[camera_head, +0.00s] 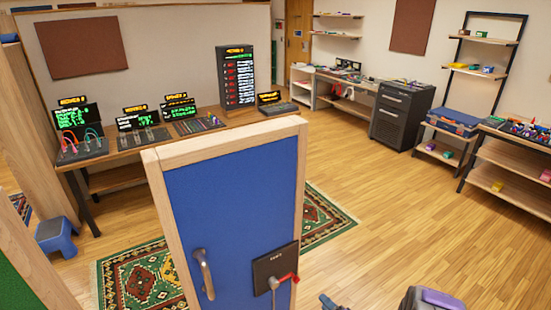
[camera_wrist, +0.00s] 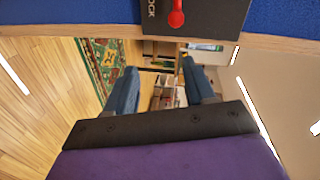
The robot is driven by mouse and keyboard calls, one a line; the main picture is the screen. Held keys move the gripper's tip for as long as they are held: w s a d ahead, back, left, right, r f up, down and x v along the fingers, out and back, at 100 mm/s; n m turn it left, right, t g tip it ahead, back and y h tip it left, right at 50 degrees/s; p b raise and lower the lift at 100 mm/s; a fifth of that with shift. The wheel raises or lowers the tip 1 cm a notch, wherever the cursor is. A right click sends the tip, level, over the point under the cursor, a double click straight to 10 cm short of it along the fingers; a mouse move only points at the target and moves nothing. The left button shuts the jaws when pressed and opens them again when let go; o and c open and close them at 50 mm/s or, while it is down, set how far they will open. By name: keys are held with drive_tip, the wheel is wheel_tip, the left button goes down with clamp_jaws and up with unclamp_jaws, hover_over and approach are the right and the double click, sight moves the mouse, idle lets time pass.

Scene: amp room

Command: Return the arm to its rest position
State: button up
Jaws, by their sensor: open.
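My gripper (camera_wrist: 160,68) is open and empty in the wrist view. Its two blue-grey fingers stand well apart in front of a dark bar and purple body. In the head view, only the tops of the gripper (camera_head: 333,303) and of my purple and grey arm show at the bottom edge, right of the blue door. The arm's lower parts are out of frame. The gripper appears apart from the black lock plate (camera_head: 274,267) and its red lever (camera_head: 285,281). The lock plate (camera_wrist: 197,17) and red lever (camera_wrist: 176,14) also show at the top of the wrist view.
The blue door (camera_head: 225,215) with a wooden frame and metal handle (camera_head: 203,273) stands close in front. A patterned rug (camera_head: 140,278) lies behind it. Benches with consoles (camera_head: 150,138) line the back. Wooden floor (camera_head: 400,220) to the right is open, before shelves (camera_head: 515,180).

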drive_tip(key=w+d+r+n+g+h, duration=0.45)
drive_tip(key=d+r+h, duration=0.25)
drive_tip(key=d+r, duration=0.3)
drive_tip(key=s+r+n+g+h, duration=0.1)
drive_tip(key=s+r+g+h, duration=0.1)
drive_tip(key=s+r, duration=0.35)
drive_tip(key=s+r+g+h, duration=0.1)
drive_tip(key=s+r+g, duration=0.15)
drive_tip(key=r, duration=0.65)
drive_tip(key=s+a+r+n+g, duration=0.1)
drive_tip(key=s+a+r, duration=0.4)
drive_tip(key=s, duration=0.7)
drive_tip(key=s+a+r+n+g+y, duration=0.1)
drive_tip(key=s+a+r+g, duration=0.2)
drive_tip(key=s, duration=1)
drive_tip(key=s+a+r+n+g, duration=0.2)
drive_tip(key=s+a+r, duration=0.5)
drive_tip(key=s, duration=0.6)
drive_tip(key=shift+a+r+g+y, duration=0.3)
drive_tip(key=shift+a+y, duration=0.1)
drive_tip(key=shift+c, duration=1.1)
drive_tip(key=shift+a, duration=0.1)
